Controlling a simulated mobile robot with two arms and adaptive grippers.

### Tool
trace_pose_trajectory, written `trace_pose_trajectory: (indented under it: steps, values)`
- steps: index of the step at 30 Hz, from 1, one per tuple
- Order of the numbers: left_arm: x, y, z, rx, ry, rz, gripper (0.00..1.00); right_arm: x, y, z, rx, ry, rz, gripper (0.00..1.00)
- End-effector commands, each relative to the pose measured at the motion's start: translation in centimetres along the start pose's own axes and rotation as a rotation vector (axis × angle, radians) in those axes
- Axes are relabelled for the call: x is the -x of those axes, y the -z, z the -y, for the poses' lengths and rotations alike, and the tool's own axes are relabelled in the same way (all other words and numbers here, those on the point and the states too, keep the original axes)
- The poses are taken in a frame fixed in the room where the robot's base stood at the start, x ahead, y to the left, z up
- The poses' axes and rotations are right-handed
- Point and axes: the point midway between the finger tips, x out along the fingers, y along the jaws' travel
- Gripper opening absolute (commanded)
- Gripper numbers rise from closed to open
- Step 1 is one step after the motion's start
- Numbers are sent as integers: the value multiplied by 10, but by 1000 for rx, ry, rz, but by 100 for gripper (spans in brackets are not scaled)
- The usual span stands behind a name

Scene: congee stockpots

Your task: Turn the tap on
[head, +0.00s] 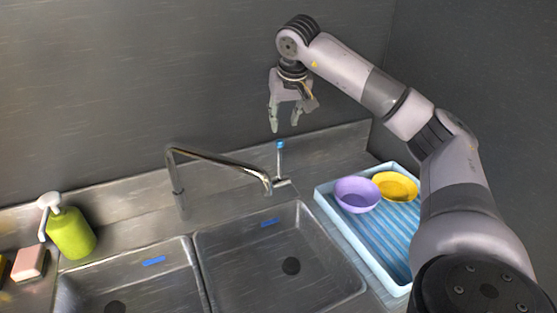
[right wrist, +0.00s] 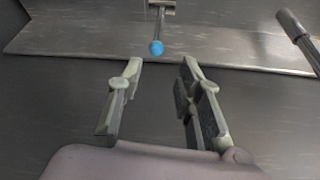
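The tap's bent metal spout (head: 215,158) rises behind the double sink, its end over the right basin. Its lever (head: 280,160) stands upright with a blue tip (head: 280,144) beside the spout's end in the head view. The blue tip (right wrist: 156,47) also shows in the right wrist view, beyond the fingertips and roughly between them. The end of the spout (right wrist: 290,22) shows at the upper right there. My right gripper (head: 285,130) is open and empty, pointing down above the lever and apart from it. My left gripper is not in view.
A blue ribbed tray (head: 372,247) right of the sink holds a purple bowl (head: 357,194) and a yellow bowl (head: 395,187). A green soap bottle (head: 71,234) and pink block (head: 29,263) stand at left. The left basin (head: 135,283) and right basin (head: 270,245) look empty.

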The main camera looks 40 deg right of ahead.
Motion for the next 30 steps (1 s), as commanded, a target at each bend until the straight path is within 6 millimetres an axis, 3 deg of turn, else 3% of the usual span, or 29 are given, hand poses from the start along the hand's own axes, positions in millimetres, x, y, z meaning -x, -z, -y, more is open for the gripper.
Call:
trace_pose_trajectory:
  steps: [1, 8, 24, 30]
  values:
    - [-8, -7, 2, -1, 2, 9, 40, -8, -3, -1, 1, -3, -1, 33]
    - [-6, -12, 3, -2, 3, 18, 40, -23, -3, -2, 2, -7, 1, 33]
    - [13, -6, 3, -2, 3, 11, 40, -136, -4, -2, 2, -6, 3, 33]
    - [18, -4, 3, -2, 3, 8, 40, -167, -3, -2, 2, -5, 1, 33]
